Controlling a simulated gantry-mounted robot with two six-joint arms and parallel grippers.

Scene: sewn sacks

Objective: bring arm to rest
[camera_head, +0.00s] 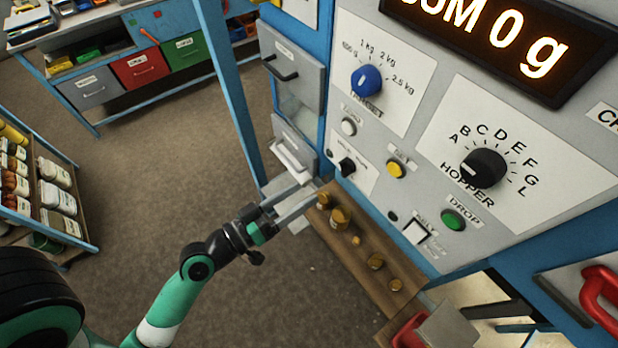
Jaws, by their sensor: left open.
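My left arm (172,298), green, white and black, reaches in from the lower left. My left gripper (296,203) is open at its end, with its grey fingers pointing right toward the front of the blue and grey machine. I see nothing between the fingers. They appear close to a pale drawer or handle (292,158) on the machine's left side; I cannot tell whether they touch it. My right gripper is not in view.
A wooden ledge (350,262) with several small brown weights runs below the control panel (410,130). The panel has a blue knob (366,81), a black hopper knob (484,168) and a green button (453,219). A red handle (603,300) sticks out at right. The floor (170,165) is open.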

